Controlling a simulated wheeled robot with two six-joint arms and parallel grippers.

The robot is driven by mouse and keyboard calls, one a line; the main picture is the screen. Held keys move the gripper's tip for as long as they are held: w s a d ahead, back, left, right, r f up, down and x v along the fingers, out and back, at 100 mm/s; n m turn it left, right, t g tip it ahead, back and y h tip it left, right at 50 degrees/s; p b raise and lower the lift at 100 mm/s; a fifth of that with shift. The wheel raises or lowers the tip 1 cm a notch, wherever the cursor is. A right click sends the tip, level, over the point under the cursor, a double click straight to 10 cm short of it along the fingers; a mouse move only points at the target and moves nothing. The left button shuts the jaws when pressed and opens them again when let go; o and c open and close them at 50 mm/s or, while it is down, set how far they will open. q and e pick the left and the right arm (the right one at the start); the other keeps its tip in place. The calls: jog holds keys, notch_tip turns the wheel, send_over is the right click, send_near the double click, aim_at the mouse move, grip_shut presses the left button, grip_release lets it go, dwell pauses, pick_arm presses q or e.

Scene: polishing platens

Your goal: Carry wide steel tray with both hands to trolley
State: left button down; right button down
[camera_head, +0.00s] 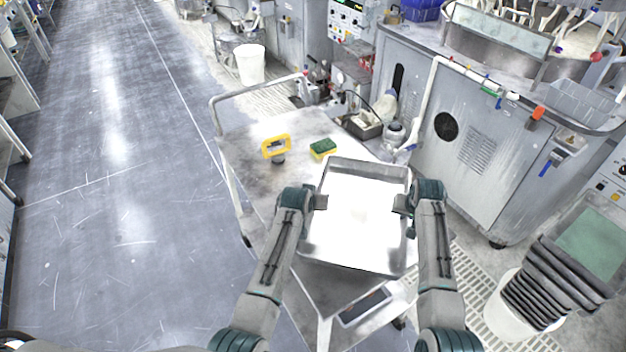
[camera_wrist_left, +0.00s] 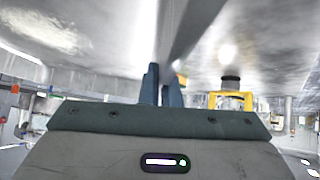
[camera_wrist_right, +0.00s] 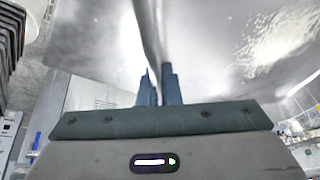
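The wide steel tray (camera_head: 352,258) is a shallow, shiny open box and looks empty. It is over the near part of the grey trolley (camera_head: 243,150). I cannot tell whether its underside touches the trolley top. My left gripper (camera_head: 320,202) is shut on the tray's left wall. My right gripper (camera_head: 403,203) is shut on its right wall. In the left wrist view the tray wall (camera_wrist_left: 180,35) runs between the two fingers (camera_wrist_left: 160,85). In the right wrist view the wall (camera_wrist_right: 150,30) also runs down between the fingers (camera_wrist_right: 159,88).
A yellow-handled tool (camera_head: 276,147) and a green and yellow sponge (camera_head: 322,149) lie on the trolley, beyond the tray. A grey machine cabinet (camera_head: 470,140) stands to the right. A stack of dark pads (camera_head: 560,285) is at lower right. The floor at left is clear.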

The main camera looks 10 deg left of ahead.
aim_at(402, 224)
pick_arm(q)
jog(key=shift+w+d, duration=0.1)
jog(key=shift+d, duration=0.25)
pick_arm(e)
jog(key=shift+w+a+r, duration=0.1)
jog(key=shift+w+a, duration=0.05)
pick_arm(q)
jog(key=shift+a+f, duration=0.1)
jog(key=shift+f, duration=0.05)
pick_arm(e)
jog(key=shift+a, duration=0.1)
